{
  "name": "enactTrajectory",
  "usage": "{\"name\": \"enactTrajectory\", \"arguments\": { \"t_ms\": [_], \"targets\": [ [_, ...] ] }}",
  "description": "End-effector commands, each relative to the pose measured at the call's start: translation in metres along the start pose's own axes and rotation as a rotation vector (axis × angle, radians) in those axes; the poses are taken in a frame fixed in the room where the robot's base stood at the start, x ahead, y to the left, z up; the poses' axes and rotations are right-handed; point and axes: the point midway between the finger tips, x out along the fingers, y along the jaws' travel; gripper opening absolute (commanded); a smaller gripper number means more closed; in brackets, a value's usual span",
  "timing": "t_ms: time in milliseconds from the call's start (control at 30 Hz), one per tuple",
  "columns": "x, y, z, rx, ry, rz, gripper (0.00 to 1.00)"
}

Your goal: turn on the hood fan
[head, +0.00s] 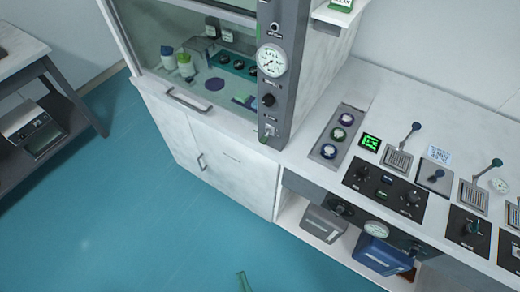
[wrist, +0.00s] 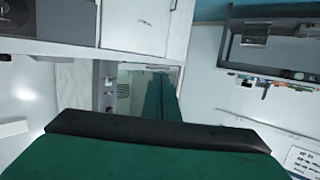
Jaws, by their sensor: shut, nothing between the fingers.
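The fume hood (head: 205,60) stands at the top middle of the head view, its glass sash partly covering the items inside. Its grey front post (head: 287,75) carries a round white gauge (head: 270,60), a small round control (head: 275,27) above it, a black knob (head: 268,99) below it and a small switch (head: 270,130) near the bottom. The labels are too small to read, so I cannot tell which control is the fan's.
Right of the hood, a white bench (head: 385,95) carries panels with knobs, levers and a green-lit display (head: 370,142). A blue box (head: 383,255) sits on the shelf below. A side table (head: 50,75) stands left. The teal floor (head: 150,230) in front is clear.

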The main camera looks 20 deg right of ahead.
Motion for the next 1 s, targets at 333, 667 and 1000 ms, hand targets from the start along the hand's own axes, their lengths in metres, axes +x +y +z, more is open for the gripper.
{"name": "enactTrajectory", "arguments": {
  "t_ms": [333,667,1000],
  "targets": [
    [0.059,0.010,0.028,0.471,0.222,-0.031,0.00],
    [0.147,0.042,0.043,1.140,0.541,-0.183,0.00],
    [0.236,0.083,0.036,1.753,0.864,-0.506,0.00]
  ]
}}
